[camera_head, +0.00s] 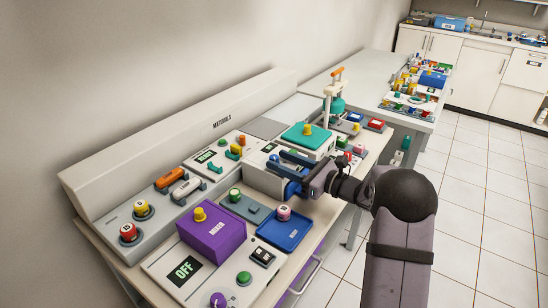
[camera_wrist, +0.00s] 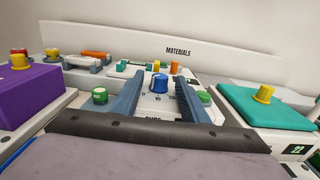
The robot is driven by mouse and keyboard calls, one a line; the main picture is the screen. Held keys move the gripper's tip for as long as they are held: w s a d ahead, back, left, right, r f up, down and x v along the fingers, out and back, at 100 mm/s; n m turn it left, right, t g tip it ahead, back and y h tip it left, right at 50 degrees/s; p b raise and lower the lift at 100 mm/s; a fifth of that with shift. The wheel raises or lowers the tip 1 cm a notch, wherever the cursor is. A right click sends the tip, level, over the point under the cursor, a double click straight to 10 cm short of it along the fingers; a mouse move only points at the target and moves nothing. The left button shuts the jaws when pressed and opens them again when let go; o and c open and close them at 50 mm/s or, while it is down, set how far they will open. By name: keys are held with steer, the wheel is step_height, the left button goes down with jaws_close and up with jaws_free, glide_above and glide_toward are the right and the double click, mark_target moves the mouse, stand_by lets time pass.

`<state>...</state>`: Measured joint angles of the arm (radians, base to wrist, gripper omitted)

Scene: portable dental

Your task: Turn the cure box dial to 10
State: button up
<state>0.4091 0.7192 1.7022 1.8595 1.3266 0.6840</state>
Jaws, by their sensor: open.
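The cure box (camera_wrist: 150,108) is a white box with partly hidden dark lettering on its front. Its blue dial (camera_wrist: 160,83) stands in the middle of the wrist view, with small scale marks below it. The dial's pointer is too small to read. My gripper (camera_wrist: 160,77) is open, with one grey-blue finger on each side of the dial and visible gaps between. In the head view my gripper (camera_head: 288,165) is over the cure box (camera_head: 261,183), and the arm hides most of the box's face and the dial.
A purple mixer box (camera_head: 212,236) with a yellow knob stands at the near left. A teal-lidded box (camera_head: 302,138) stands close on the far side. A blue tray (camera_head: 284,230) lies in front. A green button (camera_wrist: 99,96) is left of the left finger.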

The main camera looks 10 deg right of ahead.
mark_target(274, 156)
steer(key=shift+x, duration=1.6)
jaws_close()
steer(key=shift+g, duration=0.3)
steer(key=shift+r+n+g+y+p, duration=0.1)
steer(key=shift+n+g+y+p, duration=0.2)
steer(key=shift+n+g+y, duration=1.8)
steer(key=shift+g, duration=0.6)
jaws_free()
